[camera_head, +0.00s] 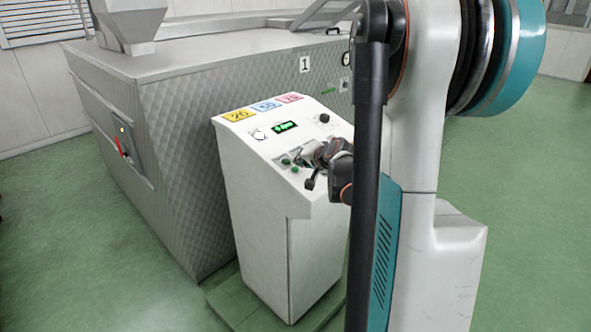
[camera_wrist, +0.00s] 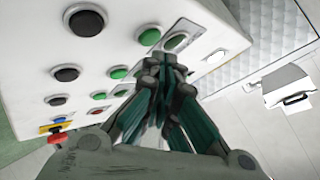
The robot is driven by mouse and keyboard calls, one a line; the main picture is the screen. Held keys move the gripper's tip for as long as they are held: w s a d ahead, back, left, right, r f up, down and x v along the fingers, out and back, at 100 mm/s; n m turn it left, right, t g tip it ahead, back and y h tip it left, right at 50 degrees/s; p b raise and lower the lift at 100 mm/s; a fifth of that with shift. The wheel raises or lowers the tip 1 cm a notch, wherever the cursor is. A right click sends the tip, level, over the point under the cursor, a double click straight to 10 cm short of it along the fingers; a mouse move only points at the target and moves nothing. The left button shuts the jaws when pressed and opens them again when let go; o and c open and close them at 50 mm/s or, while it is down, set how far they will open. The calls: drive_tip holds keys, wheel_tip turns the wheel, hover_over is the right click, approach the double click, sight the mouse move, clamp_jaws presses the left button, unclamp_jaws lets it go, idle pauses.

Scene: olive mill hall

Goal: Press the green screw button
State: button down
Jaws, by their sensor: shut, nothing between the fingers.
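A white console (camera_head: 262,200) has a sloped panel with several green buttons. Two green buttons (camera_head: 290,165) show in the head view, left of my gripper (camera_head: 308,157). In the wrist view my gripper (camera_wrist: 165,66) has its fingers together and empty, over the panel (camera_wrist: 118,42). One green button (camera_wrist: 176,41) lies just beyond the fingertips and another green button (camera_wrist: 149,36) just to its left. More green buttons (camera_wrist: 119,72) lie left of the fingers. I cannot read which one is the screw button, nor tell whether the fingertips touch the panel.
Black knobs (camera_wrist: 85,20) and a red mushroom button (camera_wrist: 57,137) are on the panel. A lit green display (camera_head: 284,126) sits higher on it, below coloured number labels (camera_head: 266,105). A large metal machine (camera_head: 190,120) stands behind the console. Green floor is open at left.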

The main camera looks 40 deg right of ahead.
drive_tip(key=shift+f, duration=0.15)
drive_tip(key=shift+w+f+b, duration=0.15)
drive_tip(key=shift+f+b, duration=0.1)
drive_tip(key=shift+b, duration=0.15)
drive_tip(key=shift+f+b, duration=0.3)
drive_tip(key=shift+f, duration=0.05)
idle(0.8)
drive_tip(key=shift+r, duration=0.15)
drive_tip(key=shift+r+p, duration=0.55)
drive_tip(key=shift+r, duration=0.1)
drive_tip(key=r+p, duration=0.1)
drive_tip(key=s+r+p, duration=0.1)
drive_tip(key=r, duration=0.1)
drive_tip(key=r+p, duration=0.1)
drive_tip(key=shift+s+r, duration=0.35)
drive_tip(key=shift+r, duration=0.05)
idle(0.9)
